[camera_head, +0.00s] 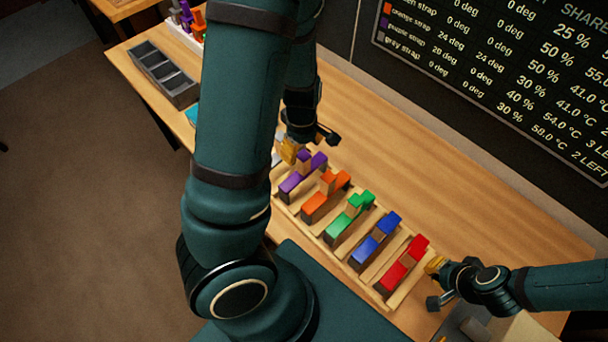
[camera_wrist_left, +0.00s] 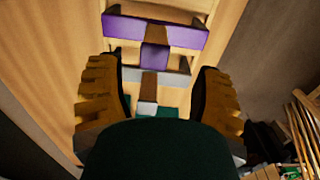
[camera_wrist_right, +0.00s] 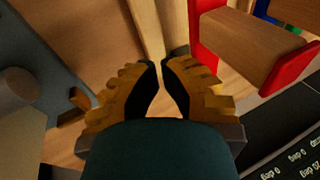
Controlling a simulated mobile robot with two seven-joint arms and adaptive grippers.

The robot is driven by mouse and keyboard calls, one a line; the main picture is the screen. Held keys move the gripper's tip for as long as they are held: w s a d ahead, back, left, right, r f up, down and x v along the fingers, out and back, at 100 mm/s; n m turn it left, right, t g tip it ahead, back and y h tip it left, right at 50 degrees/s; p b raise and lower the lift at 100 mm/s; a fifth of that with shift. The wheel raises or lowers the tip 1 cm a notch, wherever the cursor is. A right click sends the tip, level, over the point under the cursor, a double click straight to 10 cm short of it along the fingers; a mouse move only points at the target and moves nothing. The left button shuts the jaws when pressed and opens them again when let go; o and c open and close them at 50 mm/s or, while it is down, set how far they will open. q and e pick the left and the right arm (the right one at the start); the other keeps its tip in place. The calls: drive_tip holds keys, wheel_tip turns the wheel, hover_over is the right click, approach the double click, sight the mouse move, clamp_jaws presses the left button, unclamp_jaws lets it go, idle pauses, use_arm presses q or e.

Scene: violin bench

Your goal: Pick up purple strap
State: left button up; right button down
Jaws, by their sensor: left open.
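My left gripper (camera_head: 298,148) is over the rack's far end beside the purple strap, open and empty. Its fingers (camera_wrist_left: 158,75) straddle a grey strap's (camera_wrist_left: 132,74) pale stub in the picture; contact cannot be told. My right gripper (camera_head: 437,278) is beside the red strap, its fingertips (camera_wrist_right: 163,66) close together with nothing visible between them.
Orange (camera_head: 313,207), green (camera_head: 340,229), blue (camera_head: 368,252) and red (camera_head: 395,277) straps stand in the rack towards the near end. A grey compartment tray (camera_head: 160,74) lies further back. A dark board (camera_head: 500,70) stands behind.

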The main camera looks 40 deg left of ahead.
sight(304, 157)
use_arm(q)
drive_tip(key=f, duration=0.2)
drive_tip(key=f+b, duration=0.1)
drive_tip(key=f, duration=0.2)
drive_tip(key=f+b, duration=0.1)
drive_tip(key=f, duration=0.1)
drive_tip(key=shift+w+f, duration=0.3)
drive_tip(key=shift+w, duration=0.05)
use_arm(e)
wheel_tip(304, 157, down, 3)
drive_tip(key=shift+w+r, duration=0.1)
use_arm(q)
clamp_jaws()
